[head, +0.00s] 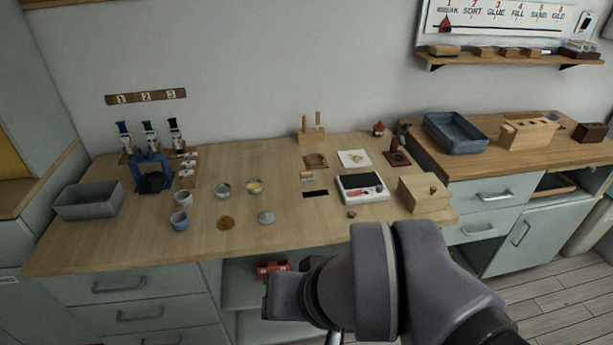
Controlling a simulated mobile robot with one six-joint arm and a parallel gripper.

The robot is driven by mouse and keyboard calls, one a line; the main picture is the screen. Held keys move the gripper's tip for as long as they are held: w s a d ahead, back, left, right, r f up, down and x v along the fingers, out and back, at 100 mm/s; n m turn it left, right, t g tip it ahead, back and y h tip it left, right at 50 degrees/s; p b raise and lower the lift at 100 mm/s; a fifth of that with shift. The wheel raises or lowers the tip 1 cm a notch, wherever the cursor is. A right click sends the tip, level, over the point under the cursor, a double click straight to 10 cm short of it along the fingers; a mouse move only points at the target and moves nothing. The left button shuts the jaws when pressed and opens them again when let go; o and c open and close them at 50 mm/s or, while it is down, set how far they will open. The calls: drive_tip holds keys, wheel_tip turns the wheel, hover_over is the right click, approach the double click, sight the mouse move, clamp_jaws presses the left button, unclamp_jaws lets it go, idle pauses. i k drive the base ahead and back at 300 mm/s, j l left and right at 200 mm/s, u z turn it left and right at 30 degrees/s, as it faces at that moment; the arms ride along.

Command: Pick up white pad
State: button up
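A pale, round, flat pad (266,217) lies on the wooden bench near its front edge, right of a brown round pad (226,222). It looks whitish grey. A white square sheet (345,155) with small golden-brown bits on it lies farther back. I cannot tell for sure which of the two is the white pad. My grey arm fills the lower middle of the head view, in front of the bench. My gripper does not show clearly in it, and nothing is seen held.
A white scale (362,188) and a wooden box (424,193) stand on the right. Small cups (180,221) and glass dishes (223,190) are near the pads. A blue rack (153,173) and grey bin (88,201) stand left. The front middle has bare wood.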

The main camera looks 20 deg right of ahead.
sight(305, 175)
drive_tip(key=i+l+u, duration=0.25)
drive_tip(key=l+u, duration=0.2)
drive_tip(key=l, duration=0.15)
drive_tip(key=i+l+u, duration=0.25)
drive_tip(key=l+u, duration=0.2)
drive_tip(key=l, duration=0.25)
drive_tip(key=i+l+u, duration=0.1)
drive_tip(key=l+u, duration=0.15)
drive_tip(key=l, duration=0.1)
